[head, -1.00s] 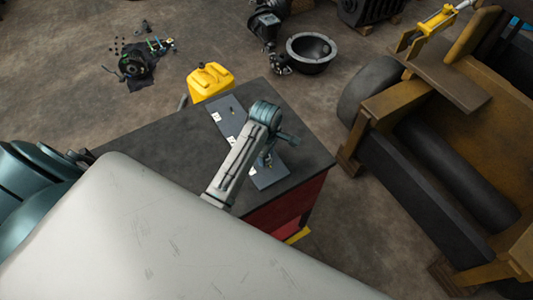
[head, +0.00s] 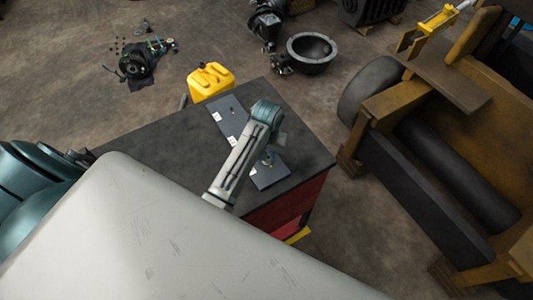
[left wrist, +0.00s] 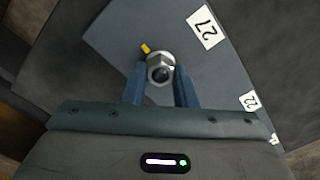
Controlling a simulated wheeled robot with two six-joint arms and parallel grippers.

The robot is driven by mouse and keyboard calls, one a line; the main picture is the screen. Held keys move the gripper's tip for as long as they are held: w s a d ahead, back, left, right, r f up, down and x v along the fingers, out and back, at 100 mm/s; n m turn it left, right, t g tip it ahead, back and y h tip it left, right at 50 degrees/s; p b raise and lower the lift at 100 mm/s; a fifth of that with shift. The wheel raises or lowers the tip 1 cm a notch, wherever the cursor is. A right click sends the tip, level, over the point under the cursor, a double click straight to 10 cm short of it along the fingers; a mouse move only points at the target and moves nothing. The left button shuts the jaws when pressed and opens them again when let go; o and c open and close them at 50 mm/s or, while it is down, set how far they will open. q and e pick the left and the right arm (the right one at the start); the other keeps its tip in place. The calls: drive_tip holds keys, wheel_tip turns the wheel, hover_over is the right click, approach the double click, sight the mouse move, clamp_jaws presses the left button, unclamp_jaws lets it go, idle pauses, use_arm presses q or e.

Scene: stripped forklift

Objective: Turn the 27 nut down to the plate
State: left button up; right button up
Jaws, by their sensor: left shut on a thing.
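The 27 nut (left wrist: 160,66) is a silver hex nut around a bolt end, seen from above in the left wrist view. It stands over the grey plate (left wrist: 120,30), beside a white label reading 27 (left wrist: 205,27). I cannot tell whether a gap is left between nut and plate. My left gripper (left wrist: 160,80) is shut on the nut, with one blue finger on each side. In the head view the left gripper (head: 268,160) points down at the plate (head: 268,178), and the nut is mostly hidden there. My right gripper is not in view.
The plate lies on a dark-topped bench (head: 160,142) with red sides. A second label reading 22 (left wrist: 249,100) shows on the plate. A yellow can (head: 210,80) stands behind the bench. The forklift (head: 440,150) is at right, with floor between.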

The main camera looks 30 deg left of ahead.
use_arm(q)
drive_tip(key=m, duration=0.7)
drive_tip(key=shift+d, duration=0.1)
drive_tip(key=m, duration=0.5)
drive_tip(key=shift+f, duration=0.1)
drive_tip(key=o, duration=0.4)
drive_tip(key=shift+m, duration=1)
drive_tip(key=shift+c, duration=0.2)
drive_tip(key=o, duration=0.5)
